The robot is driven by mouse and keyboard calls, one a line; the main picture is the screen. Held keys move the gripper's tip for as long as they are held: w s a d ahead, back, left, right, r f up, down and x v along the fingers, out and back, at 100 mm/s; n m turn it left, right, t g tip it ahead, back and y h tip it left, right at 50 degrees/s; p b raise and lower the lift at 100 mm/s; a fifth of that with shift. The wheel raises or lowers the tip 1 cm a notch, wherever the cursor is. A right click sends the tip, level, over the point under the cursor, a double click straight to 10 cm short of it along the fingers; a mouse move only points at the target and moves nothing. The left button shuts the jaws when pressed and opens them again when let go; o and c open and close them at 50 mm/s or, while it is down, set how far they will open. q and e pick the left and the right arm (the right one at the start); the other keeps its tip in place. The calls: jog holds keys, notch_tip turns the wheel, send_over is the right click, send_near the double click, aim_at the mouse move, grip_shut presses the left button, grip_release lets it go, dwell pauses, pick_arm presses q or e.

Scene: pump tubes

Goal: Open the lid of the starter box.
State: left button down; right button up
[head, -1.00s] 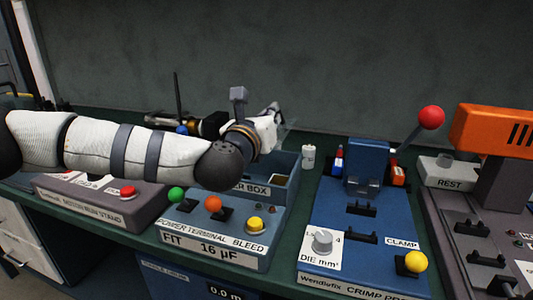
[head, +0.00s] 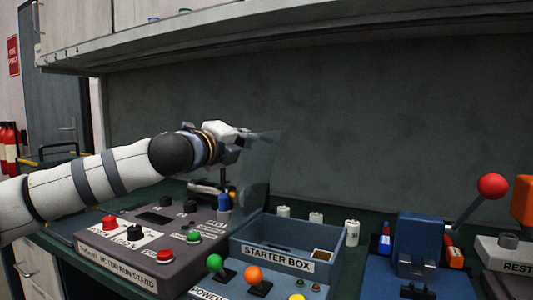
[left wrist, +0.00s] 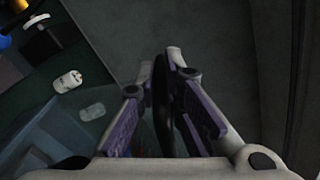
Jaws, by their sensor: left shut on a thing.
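The blue starter box (head: 345,248) stands right of center in the head view, with its label on the front wall. Its top is open to view and a small compartment shows at its right end. The clear lid (head: 262,175) stands raised, nearly upright, at the box's left side. My left gripper (head: 250,134) is at the lid's upper edge, above and left of the box. In the left wrist view its purple-padded fingers (left wrist: 162,100) are closed around a thin dark part, seemingly the lid's edge or handle. My right gripper is out of view.
A grey motor run stand (head: 135,262) with buttons is left of the box. Small white cylinders (head: 352,232) stand behind the box. A blue crimp press (head: 418,245) with a red-knobbed lever is at the right. A shelf (head: 290,35) overhangs the back wall.

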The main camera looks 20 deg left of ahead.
pick_arm(q)
jog(key=a+n+b, duration=0.2)
jog(key=a+n, duration=0.3)
jog(key=a, duration=0.3)
jog(key=shift+a+f, duration=0.4)
jog(key=shift+f, duration=0.05)
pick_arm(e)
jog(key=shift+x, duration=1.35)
pick_arm(q)
jog(key=shift+w, duration=0.1)
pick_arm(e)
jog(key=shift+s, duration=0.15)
pick_arm(q)
jog(key=c, duration=1.7)
grip_release()
jog(key=s, duration=1.1)
jog(key=shift+s+a+f, duration=0.2)
jog(key=shift+s+f, duration=0.05)
jog(key=shift+s, duration=0.15)
